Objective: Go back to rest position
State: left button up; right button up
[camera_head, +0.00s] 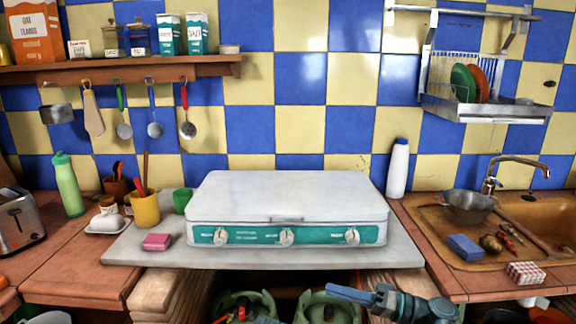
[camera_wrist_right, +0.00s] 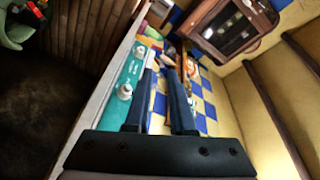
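My right gripper (camera_head: 332,290) is low at the bottom of the head view, in front of the counter and below the stove's front edge. In the right wrist view its two dark blue fingers (camera_wrist_right: 160,75) stand apart with nothing held between them. A small blue-grey piece at the bottom edge of the head view may be the tip of my left gripper (camera_head: 265,320); too little shows to tell its state.
A white stove with a closed lid (camera_head: 290,195) stands on the grey slab (camera_head: 290,255) above the right gripper. Green round objects (camera_head: 330,308) sit in the opening below. A brown sink (camera_head: 535,220) is at right. A shelf (camera_head: 130,67) and a dish rack (camera_head: 480,105) hang on the wall.

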jog(key=s+a+f+m+g+h, duration=0.15)
jog(key=f+h, duration=0.25)
jog(key=f, duration=0.4)
jog(key=s+a+f+g+h, duration=0.1)
jog(key=a+f+g+h, duration=0.15)
jog(key=f+h, duration=0.45)
jog(key=s+d+f+g+h, duration=0.1)
jog(key=s+d+f+h, duration=0.1)
jog(key=d+f+h, duration=0.6)
jog(key=s+a+r+n+p, duration=0.1)
jog(key=s+a+r+p, duration=0.2)
jog(key=r+p, duration=0.6)
jog(key=s+a+r+n+g+p, duration=0.1)
jog(key=s+a+r+n+p, duration=0.1)
jog(key=a+r+p, duration=0.4)
notch_tip(320, 180, up, 4)
jog(key=s+p, duration=0.1)
jog(key=p, duration=0.4)
jog(key=shift+a+r, duration=0.15)
